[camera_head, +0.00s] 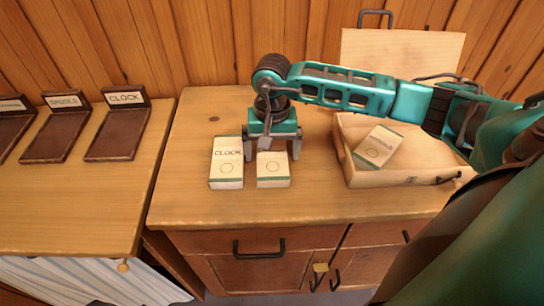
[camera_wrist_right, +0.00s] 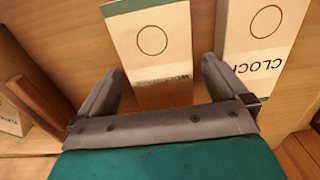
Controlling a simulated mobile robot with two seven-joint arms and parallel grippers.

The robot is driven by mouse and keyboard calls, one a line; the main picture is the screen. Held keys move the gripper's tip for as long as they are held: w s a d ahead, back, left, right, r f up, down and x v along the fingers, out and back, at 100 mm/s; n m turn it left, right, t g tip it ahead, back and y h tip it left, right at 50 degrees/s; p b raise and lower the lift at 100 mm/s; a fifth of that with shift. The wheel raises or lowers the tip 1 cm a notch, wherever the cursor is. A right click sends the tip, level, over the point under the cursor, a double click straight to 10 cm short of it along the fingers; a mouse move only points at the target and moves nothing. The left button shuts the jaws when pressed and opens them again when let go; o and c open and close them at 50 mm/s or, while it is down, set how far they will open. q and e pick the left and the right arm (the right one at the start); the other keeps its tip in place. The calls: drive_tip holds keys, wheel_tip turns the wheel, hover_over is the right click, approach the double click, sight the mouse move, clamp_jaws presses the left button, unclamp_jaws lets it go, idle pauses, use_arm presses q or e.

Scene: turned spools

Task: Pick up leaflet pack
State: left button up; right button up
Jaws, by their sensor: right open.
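Three white leaflet packs with green edges and a printed ring are in view. One pack (camera_head: 273,170) lies on the cabinet top under my right gripper (camera_head: 271,155); its label is mostly hidden. The CLOCK pack (camera_head: 227,163) lies just left of it. A third pack (camera_head: 377,147) leans in the wooden box. In the right wrist view, my right gripper (camera_wrist_right: 163,70) is open, with its fingers on either side of the middle pack (camera_wrist_right: 152,45), no grip visible. The CLOCK pack (camera_wrist_right: 262,40) is beside the right finger. My left gripper is out of view.
The open wooden box (camera_head: 405,181) stands right of the packs, its lid (camera_head: 400,52) raised behind. On the left table are dark labelled trays, including a CLOCK tray (camera_head: 117,138). The cabinet top (camera_head: 205,207) is clear in front of the packs. A plank wall stands behind.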

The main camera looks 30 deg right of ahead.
drive_tip(key=c, duration=1.1)
drive_tip(key=shift+r, duration=0.1)
drive_tip(key=shift+c, duration=0.2)
